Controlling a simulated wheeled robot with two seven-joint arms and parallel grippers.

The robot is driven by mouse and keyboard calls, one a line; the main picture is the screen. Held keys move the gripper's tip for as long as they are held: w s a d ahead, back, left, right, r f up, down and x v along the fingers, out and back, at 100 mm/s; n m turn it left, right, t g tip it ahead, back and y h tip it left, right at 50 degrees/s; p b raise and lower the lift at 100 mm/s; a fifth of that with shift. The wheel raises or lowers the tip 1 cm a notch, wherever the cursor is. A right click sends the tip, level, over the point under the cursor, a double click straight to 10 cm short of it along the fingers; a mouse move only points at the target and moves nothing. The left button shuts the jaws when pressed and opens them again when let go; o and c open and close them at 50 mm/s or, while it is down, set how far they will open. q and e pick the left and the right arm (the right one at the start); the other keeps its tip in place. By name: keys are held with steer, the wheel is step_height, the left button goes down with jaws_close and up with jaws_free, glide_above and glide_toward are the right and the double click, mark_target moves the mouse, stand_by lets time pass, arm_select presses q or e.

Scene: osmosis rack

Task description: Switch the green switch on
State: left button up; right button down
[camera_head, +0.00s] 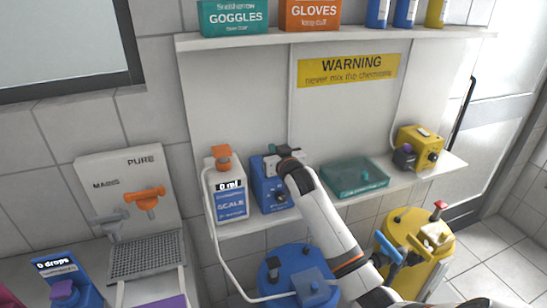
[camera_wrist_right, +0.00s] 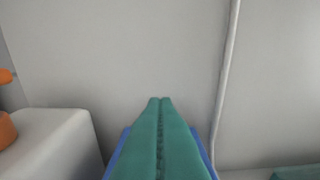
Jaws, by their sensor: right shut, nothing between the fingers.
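A blue box-shaped device (camera_head: 266,198) stands on the white shelf, with a dark round knob on its front. My right gripper (camera_head: 272,158) is over the top of this blue device and hides part of it. In the right wrist view its two teal fingers (camera_wrist_right: 160,101) are shut with nothing between them, and blue parts of the device (camera_wrist_right: 117,158) show on both sides below them. I cannot tell whether the fingers touch it. I cannot clearly make out a green switch; it may be hidden behind the gripper. My left gripper is not in view.
A white scale bottle (camera_head: 211,182) with an orange top stands left of the blue device. A teal lidded tray (camera_head: 340,184) and a yellow device (camera_head: 425,140) are to its right. Blue (camera_head: 285,260) and yellow (camera_head: 425,225) drums stand below the shelf.

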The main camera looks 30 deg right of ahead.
step_height(320, 180, down, 4)
steer(key=shift+w+r+p, duration=0.1)
steer(key=shift+p, duration=0.3)
